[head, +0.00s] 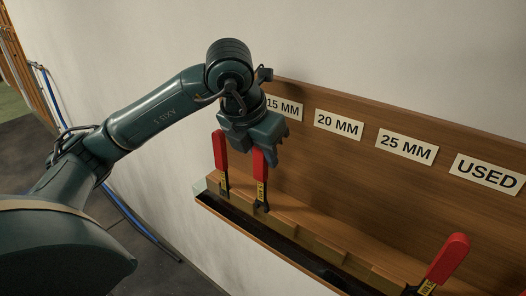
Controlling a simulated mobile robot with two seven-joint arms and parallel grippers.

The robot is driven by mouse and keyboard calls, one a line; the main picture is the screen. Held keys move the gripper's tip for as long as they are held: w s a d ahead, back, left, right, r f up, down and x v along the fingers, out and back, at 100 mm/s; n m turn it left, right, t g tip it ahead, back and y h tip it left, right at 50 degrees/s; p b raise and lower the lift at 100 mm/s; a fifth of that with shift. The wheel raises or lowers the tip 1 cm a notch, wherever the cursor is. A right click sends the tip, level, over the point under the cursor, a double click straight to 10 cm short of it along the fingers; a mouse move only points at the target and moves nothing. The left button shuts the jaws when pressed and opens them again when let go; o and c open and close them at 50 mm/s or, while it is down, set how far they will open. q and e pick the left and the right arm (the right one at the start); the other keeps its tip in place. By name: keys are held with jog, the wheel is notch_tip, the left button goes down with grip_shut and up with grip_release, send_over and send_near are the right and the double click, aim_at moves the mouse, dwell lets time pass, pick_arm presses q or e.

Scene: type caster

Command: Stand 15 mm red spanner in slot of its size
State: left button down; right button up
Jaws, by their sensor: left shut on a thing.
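My left gripper (264,153) is at the left end of the wall rack, below the "15 MM" label (284,107). It is shut on a red-handled spanner (260,170), whose handle top is partly hidden by the jaws. This spanner is upright, with a yellow tag and its dark end down at the wooden ledge. I cannot tell whether that end is inside a slot. A second red-handled spanner (220,150) stands upright just to its left, apart from it. My right gripper is not in view.
The wooden rack (345,178) has labels "20 MM" (339,125), "25 MM" (407,147) and "USED" (487,172). Another red-handled spanner (447,258) leans at the lower right. The ledge between is clear. A pale wall (370,45) stands behind.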

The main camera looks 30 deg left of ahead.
aim_at(261, 178)
pick_arm(q)
jog(key=shift+f+b, duration=1.15)
jog(key=shift+f, duration=0.2)
jog(key=c, duration=1.1)
grip_release()
